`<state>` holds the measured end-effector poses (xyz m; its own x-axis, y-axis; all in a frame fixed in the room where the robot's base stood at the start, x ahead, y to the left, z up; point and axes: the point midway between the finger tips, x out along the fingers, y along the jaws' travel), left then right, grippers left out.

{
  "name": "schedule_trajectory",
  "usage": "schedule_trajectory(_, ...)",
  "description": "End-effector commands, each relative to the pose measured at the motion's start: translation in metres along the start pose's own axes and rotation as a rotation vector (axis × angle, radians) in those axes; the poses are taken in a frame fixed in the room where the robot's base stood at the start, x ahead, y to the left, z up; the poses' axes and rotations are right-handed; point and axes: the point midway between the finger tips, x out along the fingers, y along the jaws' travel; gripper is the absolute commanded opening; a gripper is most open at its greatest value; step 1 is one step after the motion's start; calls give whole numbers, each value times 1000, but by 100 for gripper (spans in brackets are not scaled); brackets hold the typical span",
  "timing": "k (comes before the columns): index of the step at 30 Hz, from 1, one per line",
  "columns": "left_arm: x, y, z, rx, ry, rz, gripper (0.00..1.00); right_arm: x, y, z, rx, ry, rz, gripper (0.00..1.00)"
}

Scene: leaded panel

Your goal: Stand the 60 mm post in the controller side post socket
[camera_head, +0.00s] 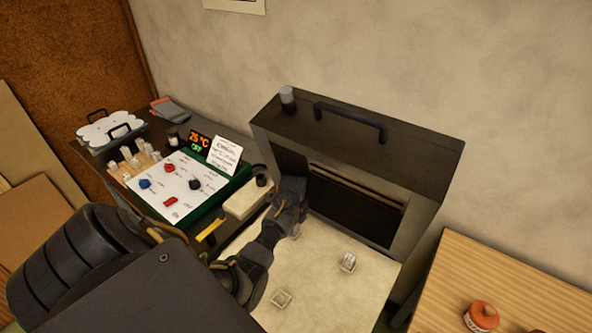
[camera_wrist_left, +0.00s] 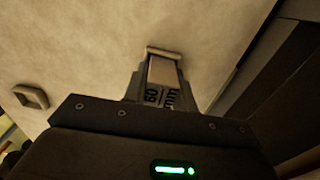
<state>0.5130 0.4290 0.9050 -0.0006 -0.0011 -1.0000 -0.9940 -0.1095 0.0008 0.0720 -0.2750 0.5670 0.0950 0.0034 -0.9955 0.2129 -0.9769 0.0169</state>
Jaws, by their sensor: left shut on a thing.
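My left gripper (camera_head: 296,226) reaches down over the pale shelf (camera_head: 318,285) in front of the kiln's open front. It is shut on the post (camera_wrist_left: 162,72), whose label reads 60 mm in the left wrist view. A pale square rim (camera_wrist_left: 164,53) shows at the post's far end; I cannot tell whether the post is seated in it. In the head view the gripper mostly hides the post. An empty square socket (camera_head: 281,299) lies at the shelf's front, and another socket (camera_head: 347,262) with a grey block-like shape lies to the right. My right gripper is not in view.
The dark kiln (camera_head: 355,140) stands close behind the gripper. The green controller box (camera_head: 236,182) with its white panel stands to the left, near small pale blocks (camera_head: 130,160). An orange jar (camera_head: 481,316) stands on the wooden table (camera_head: 520,295) at right. The shelf's front middle is clear.

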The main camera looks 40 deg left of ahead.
Motion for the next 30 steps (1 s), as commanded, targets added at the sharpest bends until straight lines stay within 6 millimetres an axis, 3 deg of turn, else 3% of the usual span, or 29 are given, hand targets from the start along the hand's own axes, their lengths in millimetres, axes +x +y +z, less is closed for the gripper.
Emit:
schedule_trajectory(18,15,2,-2,1,2,5,3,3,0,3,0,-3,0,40)
schedule_trajectory(19,16,2,-2,1,3,7,30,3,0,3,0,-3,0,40)
schedule_trajectory(23,18,4,-3,2,4,11,47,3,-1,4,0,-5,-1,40)
schedule_trajectory(30,18,5,-4,2,7,14,49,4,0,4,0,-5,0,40)
